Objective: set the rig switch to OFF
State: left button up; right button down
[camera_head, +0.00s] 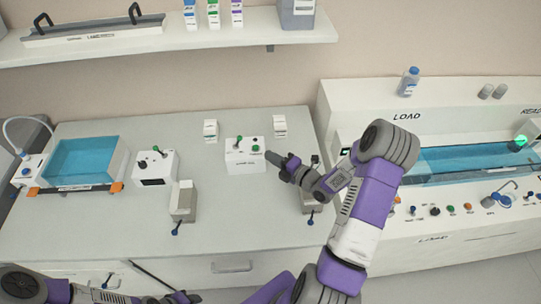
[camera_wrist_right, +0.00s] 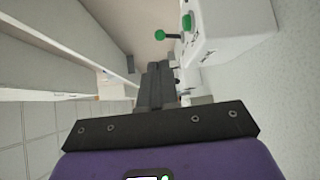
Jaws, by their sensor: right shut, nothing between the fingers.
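A white box (camera_head: 245,168) with a small green-tipped lever (camera_head: 237,142) and a green knob stands on the grey bench. Its label is too small to read, so I cannot tell the switch position. My right gripper (camera_head: 270,157) is shut and empty, its tips close to the box's right side. In the right wrist view, the shut fingers (camera_wrist_right: 157,85) point away beside the white box (camera_wrist_right: 235,30), whose green lever tip (camera_wrist_right: 160,35) sticks out to the left. Dark parts of my left arm show at the bottom left; I cannot make out its jaw clearly.
Another white box (camera_head: 155,172) with a green-tipped lever stands further left, near a blue tank (camera_head: 84,160). A grey block (camera_head: 183,203) is in front of it. Small white cards stand behind.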

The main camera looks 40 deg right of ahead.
pick_arm(q)
jog(key=shift+r, duration=0.25)
pick_arm(e)
send_near(238, 142)
jog(key=w, duration=0.3)
jog(key=w+r, duration=0.1)
jog(key=w, duration=0.1)
jog(key=shift+w+a, duration=0.25)
jog(key=shift+a, duration=0.05)
